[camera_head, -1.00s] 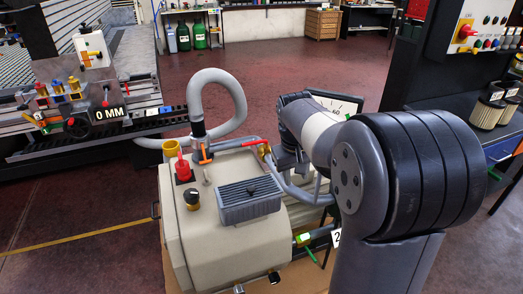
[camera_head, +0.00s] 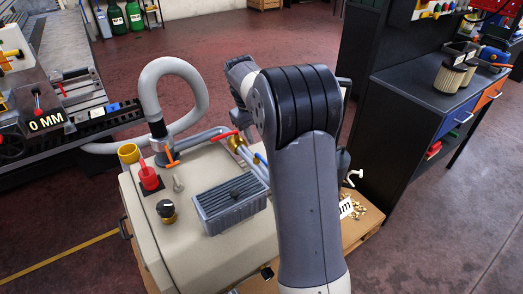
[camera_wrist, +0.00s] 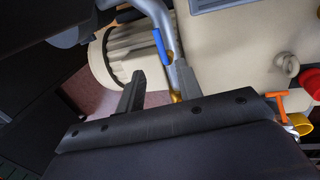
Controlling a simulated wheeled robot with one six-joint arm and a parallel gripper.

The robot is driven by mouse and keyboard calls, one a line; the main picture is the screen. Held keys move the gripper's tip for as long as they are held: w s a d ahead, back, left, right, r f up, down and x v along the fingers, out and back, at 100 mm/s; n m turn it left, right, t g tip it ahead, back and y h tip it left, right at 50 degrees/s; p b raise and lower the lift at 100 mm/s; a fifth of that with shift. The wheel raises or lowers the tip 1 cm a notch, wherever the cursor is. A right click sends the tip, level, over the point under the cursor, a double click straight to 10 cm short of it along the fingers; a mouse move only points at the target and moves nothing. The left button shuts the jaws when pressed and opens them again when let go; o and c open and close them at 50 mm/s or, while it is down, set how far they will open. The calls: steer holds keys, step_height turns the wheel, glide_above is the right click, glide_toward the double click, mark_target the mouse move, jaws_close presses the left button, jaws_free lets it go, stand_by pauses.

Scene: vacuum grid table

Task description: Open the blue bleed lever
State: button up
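The blue bleed lever (camera_wrist: 160,46) is a thin blue handle on a brass fitting along a grey pipe (camera_wrist: 160,15). It shows in the wrist view just beyond my fingertips. In the head view only a small blue piece (camera_head: 261,158) shows beside my arm. My gripper (camera_wrist: 159,68) is open, with one dark finger on each side of the lever's line. Nothing is held between the fingers. I cannot tell whether a finger touches the lever. In the head view my arm hides the gripper.
The beige pump housing (camera_head: 155,225) carries a red lever (camera_head: 224,135), an orange handle (camera_head: 170,160), a red fitting (camera_head: 149,180) and a grey finned cover (camera_head: 230,207). A grey hose (camera_head: 205,95) loops behind. A dark workbench (camera_head: 430,95) stands at right.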

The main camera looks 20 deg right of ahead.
mark_target(263, 160)
steer(key=f, duration=0.3)
steer(key=d+f+b, duration=0.1)
steer(key=f, duration=0.3)
steer(key=d+f+b, duration=0.1)
steer(key=f, duration=0.2)
steer(key=shift+w+f, duration=0.15)
steer(key=shift+f, duration=0.15)
jaws_close()
